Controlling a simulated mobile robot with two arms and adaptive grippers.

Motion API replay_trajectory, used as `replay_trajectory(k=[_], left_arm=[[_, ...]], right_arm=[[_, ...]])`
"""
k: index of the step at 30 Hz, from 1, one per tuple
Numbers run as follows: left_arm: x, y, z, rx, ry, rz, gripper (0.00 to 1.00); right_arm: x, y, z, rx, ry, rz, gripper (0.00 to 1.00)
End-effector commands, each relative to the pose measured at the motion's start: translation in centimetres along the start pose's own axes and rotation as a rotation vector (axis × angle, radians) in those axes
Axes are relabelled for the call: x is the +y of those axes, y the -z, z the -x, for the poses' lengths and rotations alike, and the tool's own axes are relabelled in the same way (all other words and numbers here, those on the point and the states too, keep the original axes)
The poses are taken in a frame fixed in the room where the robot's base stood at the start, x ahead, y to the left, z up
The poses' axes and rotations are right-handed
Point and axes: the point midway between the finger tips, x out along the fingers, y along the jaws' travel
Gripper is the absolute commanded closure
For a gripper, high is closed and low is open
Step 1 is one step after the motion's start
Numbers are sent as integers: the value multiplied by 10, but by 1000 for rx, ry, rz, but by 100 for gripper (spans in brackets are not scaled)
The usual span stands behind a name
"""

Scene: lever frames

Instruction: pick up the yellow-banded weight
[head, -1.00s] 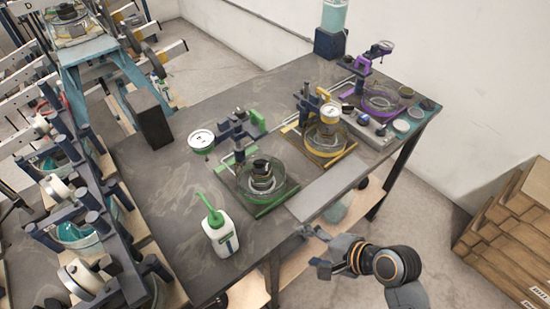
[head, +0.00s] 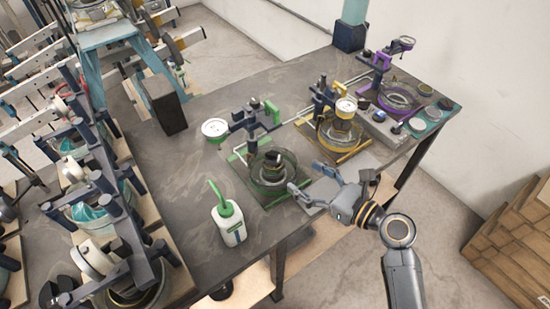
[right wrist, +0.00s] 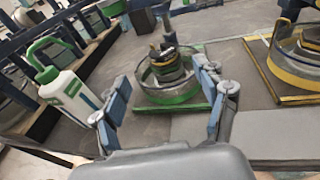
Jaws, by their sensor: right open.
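In the head view, a dark stacked weight (head: 272,163) with a pale, yellowish band stands in a round glass bowl on the green-framed base (head: 283,197). In the right wrist view the dark weight (right wrist: 168,62) rises above the bowl's rim. A gold cylinder with a white top (head: 345,108) stands at the yellow-framed bowl; I cannot tell for sure which is the yellow-banded weight. My right gripper (head: 308,180) is open and empty, at the table's front edge, short of the green-framed bowl. In the right wrist view its fingers (right wrist: 160,85) spread in front of that bowl. My left gripper is not in view.
A white bottle with a green spout (head: 229,222) stands left of the gripper. A purple-framed bowl (head: 398,98) is at the right back. A black block (head: 166,113) stands at the left. Racks crowd the far left. The table's left middle is bare.

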Motion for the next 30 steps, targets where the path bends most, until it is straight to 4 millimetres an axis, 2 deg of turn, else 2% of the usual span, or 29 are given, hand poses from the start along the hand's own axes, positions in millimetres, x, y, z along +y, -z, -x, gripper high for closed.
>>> replay_trajectory(k=[3, 9, 14, 24, 30], left_arm=[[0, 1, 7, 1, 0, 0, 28], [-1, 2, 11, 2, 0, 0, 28], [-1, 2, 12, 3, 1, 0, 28], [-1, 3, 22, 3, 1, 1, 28], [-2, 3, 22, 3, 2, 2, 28]], right_arm=[[0, -3, -26, -3, 0, 0, 27], [0, -1, -56, 0, 0, 2, 27], [0, 0, -66, 1, 0, 5, 27], [-2, 4, -110, 1, 0, 4, 27], [-2, 6, -115, 3, 0, 6, 27]])
